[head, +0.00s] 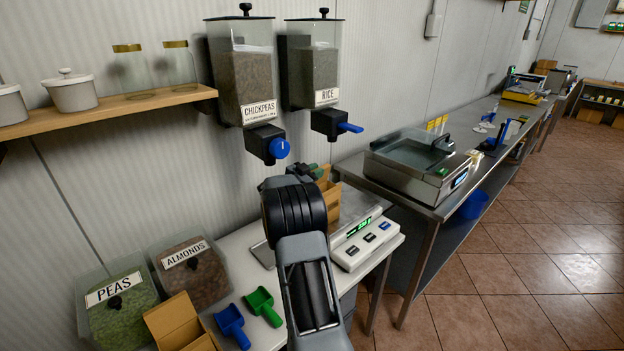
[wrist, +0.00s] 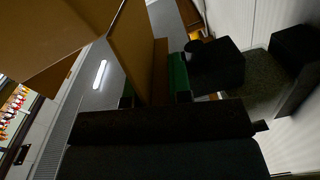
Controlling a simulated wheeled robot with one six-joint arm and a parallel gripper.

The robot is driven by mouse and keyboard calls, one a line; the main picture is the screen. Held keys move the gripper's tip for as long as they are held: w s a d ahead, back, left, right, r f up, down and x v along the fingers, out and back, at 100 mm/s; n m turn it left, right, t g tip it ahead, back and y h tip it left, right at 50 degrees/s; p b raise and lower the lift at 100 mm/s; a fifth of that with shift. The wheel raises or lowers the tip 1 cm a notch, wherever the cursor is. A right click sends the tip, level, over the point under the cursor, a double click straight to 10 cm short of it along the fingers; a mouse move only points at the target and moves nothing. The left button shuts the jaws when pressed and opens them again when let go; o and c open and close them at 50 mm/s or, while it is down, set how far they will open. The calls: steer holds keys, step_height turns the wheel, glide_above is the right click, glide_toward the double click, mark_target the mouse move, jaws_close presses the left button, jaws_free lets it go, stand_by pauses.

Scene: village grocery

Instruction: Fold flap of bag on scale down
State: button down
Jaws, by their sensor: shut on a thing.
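The brown paper bag (head: 331,191) stands on the metal platform of the white scale (head: 352,254), partly hidden behind my arm. Its top looks open. My gripper (head: 316,171) is at the bag's upper edge, mostly hidden by my own wrist. In the wrist view my gripper (wrist: 154,86) has green finger pads on both sides of a brown panel of the bag (wrist: 148,45), and it is shut on that panel, which looks like the flap. Another brown panel (wrist: 40,35) spreads at the upper left of that view. The flap's exact fold angle cannot be told.
Chickpeas (head: 243,80) and rice (head: 314,70) dispensers hang on the wall just behind the bag. Peas (head: 122,312) and almonds (head: 193,275) bins, an open brown box (head: 176,322), a blue scoop (head: 232,323) and a green scoop (head: 262,304) occupy the left counter.

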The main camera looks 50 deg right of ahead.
mark_target(332, 192)
steer(key=s+m+b, duration=0.1)
steer(key=m+b, duration=0.2)
steer(key=s+f+m+b, duration=0.1)
steer(key=s+m+b, duration=0.1)
steer(key=m+b, duration=0.1)
steer(key=s+f+m+b, duration=0.1)
steer(key=m+b, duration=0.2)
steer(key=b, duration=0.1)
steer(key=shift+s+f, duration=0.15)
steer(key=shift+s, duration=0.05)
steer(key=shift+b, duration=0.3)
steer(key=c, duration=1.1)
jaws_free()
steer(key=shift+f, duration=0.1)
steer(key=shift+a+f, duration=0.1)
